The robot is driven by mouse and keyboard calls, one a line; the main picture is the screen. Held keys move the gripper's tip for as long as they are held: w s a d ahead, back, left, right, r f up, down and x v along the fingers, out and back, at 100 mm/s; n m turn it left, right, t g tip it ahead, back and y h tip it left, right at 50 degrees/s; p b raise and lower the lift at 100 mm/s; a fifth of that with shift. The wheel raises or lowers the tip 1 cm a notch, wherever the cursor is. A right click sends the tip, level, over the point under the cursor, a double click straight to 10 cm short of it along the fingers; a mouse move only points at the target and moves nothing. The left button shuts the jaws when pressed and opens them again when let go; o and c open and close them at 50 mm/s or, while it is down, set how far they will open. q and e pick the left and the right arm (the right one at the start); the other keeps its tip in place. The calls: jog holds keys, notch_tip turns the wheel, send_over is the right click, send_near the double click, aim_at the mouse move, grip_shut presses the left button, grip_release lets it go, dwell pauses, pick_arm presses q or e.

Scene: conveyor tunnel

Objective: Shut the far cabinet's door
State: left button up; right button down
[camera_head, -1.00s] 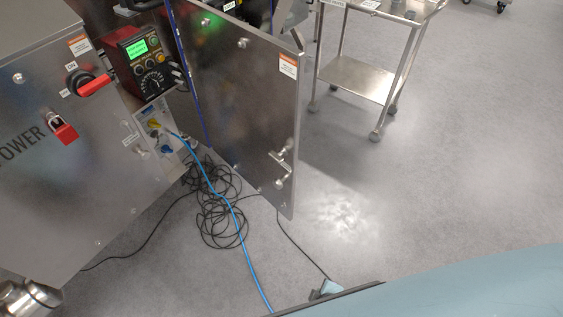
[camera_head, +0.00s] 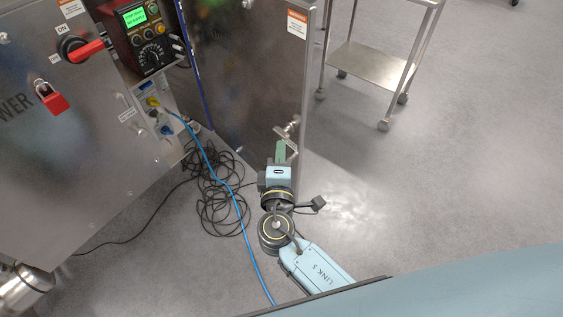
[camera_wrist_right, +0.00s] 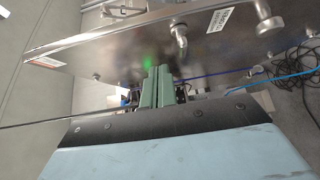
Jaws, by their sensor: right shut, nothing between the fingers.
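The cabinet door (camera_head: 245,75) is a brushed steel panel standing open, with an orange-and-white label near its free edge and a small metal handle (camera_head: 290,130) low on its face. My right gripper (camera_head: 281,152) is shut and empty, its green fingers just below the handle and overlapping the door's lower corner in the head view. In the right wrist view the shut fingers (camera_wrist_right: 157,85) point at a steel panel (camera_wrist_right: 115,60) close ahead. I cannot tell whether they touch it. My left gripper is not in view.
A steel power cabinet (camera_head: 75,130) with a red switch stands at left. A control box (camera_head: 145,35) with a green screen is beside the door. Black cable coils (camera_head: 222,200) and a blue cable lie on the floor. A steel cart (camera_head: 370,65) stands behind right; the right floor is clear.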

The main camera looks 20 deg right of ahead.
aim_at(294, 118)
jog(key=w+d, duration=0.1)
jog(key=w, duration=0.1)
jog(key=w+d, duration=0.1)
jog(key=w, duration=0.1)
jog(key=w+d, duration=0.2)
jog(key=shift+w+d, duration=0.2)
jog(key=shift+d, duration=0.3)
